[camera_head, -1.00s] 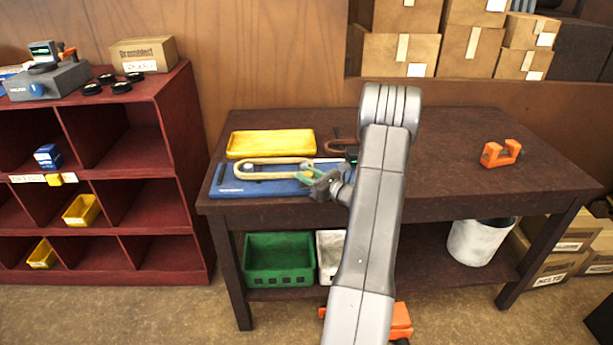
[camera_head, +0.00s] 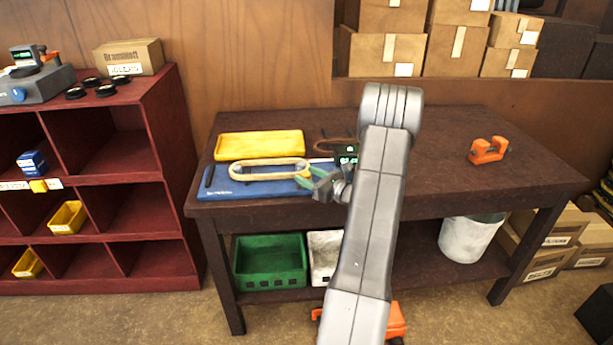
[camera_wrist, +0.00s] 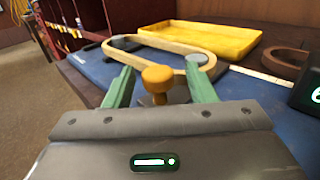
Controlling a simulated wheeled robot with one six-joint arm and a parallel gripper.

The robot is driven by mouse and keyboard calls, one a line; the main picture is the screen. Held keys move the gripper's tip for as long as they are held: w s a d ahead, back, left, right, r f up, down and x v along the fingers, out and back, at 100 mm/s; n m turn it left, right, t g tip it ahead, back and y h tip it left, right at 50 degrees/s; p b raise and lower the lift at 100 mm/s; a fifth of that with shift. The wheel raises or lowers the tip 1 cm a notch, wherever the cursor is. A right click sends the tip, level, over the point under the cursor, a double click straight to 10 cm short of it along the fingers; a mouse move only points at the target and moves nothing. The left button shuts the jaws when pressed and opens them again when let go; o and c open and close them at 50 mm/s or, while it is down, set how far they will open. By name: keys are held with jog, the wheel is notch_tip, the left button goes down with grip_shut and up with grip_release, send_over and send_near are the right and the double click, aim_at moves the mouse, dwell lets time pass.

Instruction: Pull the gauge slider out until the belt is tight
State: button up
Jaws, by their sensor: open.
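The blue gauge board (camera_head: 222,187) lies on the dark workbench. A tan belt (camera_head: 268,162) is looped on it around two grey posts, also seen in the wrist view (camera_wrist: 172,42). The slider's orange-yellow knob (camera_wrist: 157,80) stands between the two green fingers of my gripper (camera_wrist: 160,88). My gripper (camera_head: 321,184) is open at the belt's right end in the head view, and the fingers look apart from the knob. A small display with green digits (camera_head: 347,155) sits at the board's right; only its edge shows in the wrist view. My arm hides part of the board.
A yellow tray (camera_head: 260,145) lies behind the board, with a brown belt (camera_head: 338,145) to its right. An orange part (camera_head: 488,150) is on the right of the bench. The red shelf (camera_head: 160,150) stands at left. The bench's right half is mostly clear.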

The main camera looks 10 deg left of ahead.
jog(key=b+v, duration=0.1)
jog(key=v, duration=1.1)
jog(key=shift+d, duration=0.25)
jog(key=shift+s, duration=0.1)
jog(key=p+x, duration=0.1)
jog(key=x, duration=1.3)
jog(key=shift+s+a+p, duration=0.1)
jog(key=shift+a+p, duration=0.1)
jog(key=shift+p, duration=0.1)
jog(key=shift+s+a, duration=0.15)
jog(key=shift+a, duration=0.3)
jog(key=shift+s, duration=0.1)
